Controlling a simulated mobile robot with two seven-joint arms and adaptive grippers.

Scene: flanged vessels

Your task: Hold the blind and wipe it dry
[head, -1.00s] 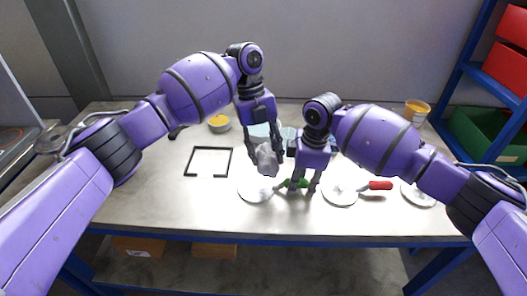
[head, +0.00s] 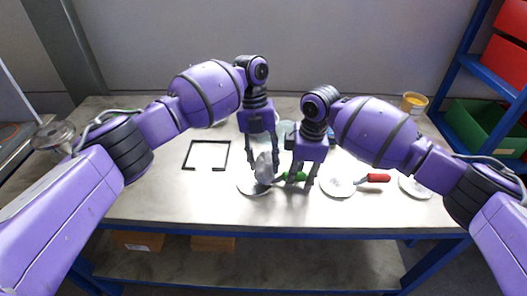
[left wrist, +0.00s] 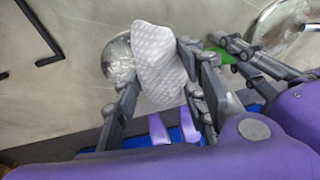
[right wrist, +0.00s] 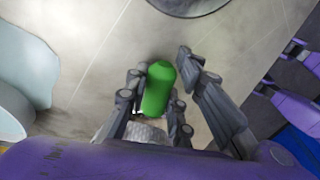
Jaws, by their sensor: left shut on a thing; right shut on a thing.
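The blind is a round, pale metal disc (head: 249,188) with a green handle (head: 296,176), low near the front middle of the table. My right gripper (head: 301,181) is shut on the green handle, which also shows between its fingers in the right wrist view (right wrist: 158,88). My left gripper (head: 263,176) is shut on a crumpled grey-white cloth (head: 263,167). In the left wrist view the cloth (left wrist: 158,62) overlaps the right part of the disc (left wrist: 117,60). I cannot tell whether it touches the disc. The cloth hides part of the disc.
A second disc (head: 335,187) with a red handle (head: 374,178) and a third disc (head: 413,188) lie to the right. A black open frame (head: 187,156) lies left. Pale bluish vessels (head: 284,130) stand behind the grippers. A yellow-topped container (head: 413,102) stands back right.

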